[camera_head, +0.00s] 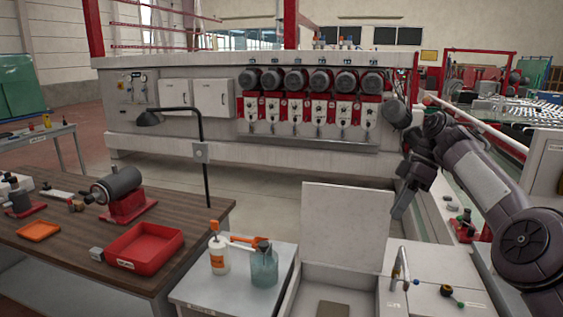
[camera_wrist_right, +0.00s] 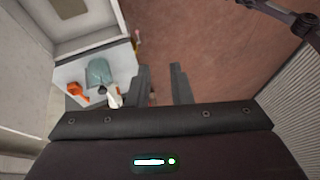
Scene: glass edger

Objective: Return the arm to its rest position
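My right arm comes in from the right in the head view, with its elbow bent and its right gripper (camera_head: 402,205) pointing down beside the raised lid. In the right wrist view the two dark fingers of this gripper (camera_wrist_right: 162,78) stand apart with an empty gap over reddish floor. The gripper is open and touches nothing that I can see. My left arm and left gripper are not in view.
A white box with a raised lid (camera_head: 345,225) stands just left of the right gripper. A spray bottle (camera_head: 218,252) and a teal bottle (camera_head: 264,266) stand on a grey table. A wooden bench holds a red tray (camera_head: 144,250). The edging machine (camera_head: 220,130) is behind.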

